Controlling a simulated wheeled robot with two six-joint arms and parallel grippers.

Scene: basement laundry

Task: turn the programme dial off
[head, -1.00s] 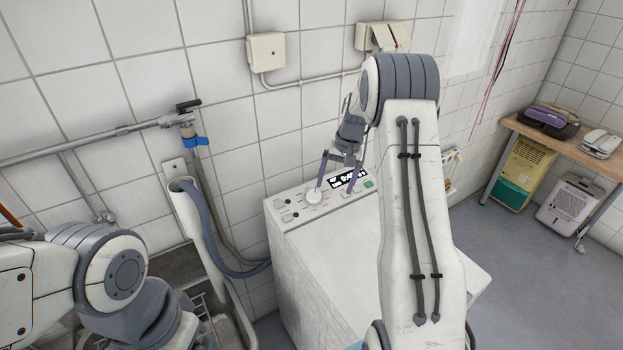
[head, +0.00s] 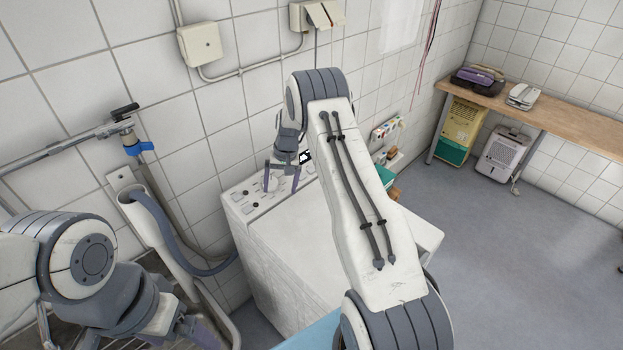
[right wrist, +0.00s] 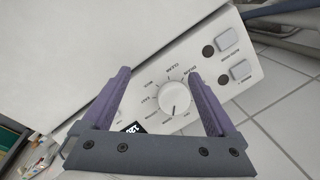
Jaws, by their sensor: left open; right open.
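The white washing machine (head: 300,255) has its control panel along the back of its top. In the right wrist view the round white programme dial (right wrist: 174,96) sits on the panel with printed marks around it. My right gripper (right wrist: 160,80) is open, its purple fingers on either side of the dial, which lies nearer the right-hand finger; I cannot tell whether they touch it. In the head view my right gripper (head: 281,184) is over the panel and largely hides the dial. My left gripper (head: 195,332) is low at the left, open and away from the machine.
Two square buttons (right wrist: 234,58) sit beside the dial, and a dark display (right wrist: 130,128) is partly behind my gripper. A grey hose (head: 175,232) and a sink (head: 222,325) are left of the machine.

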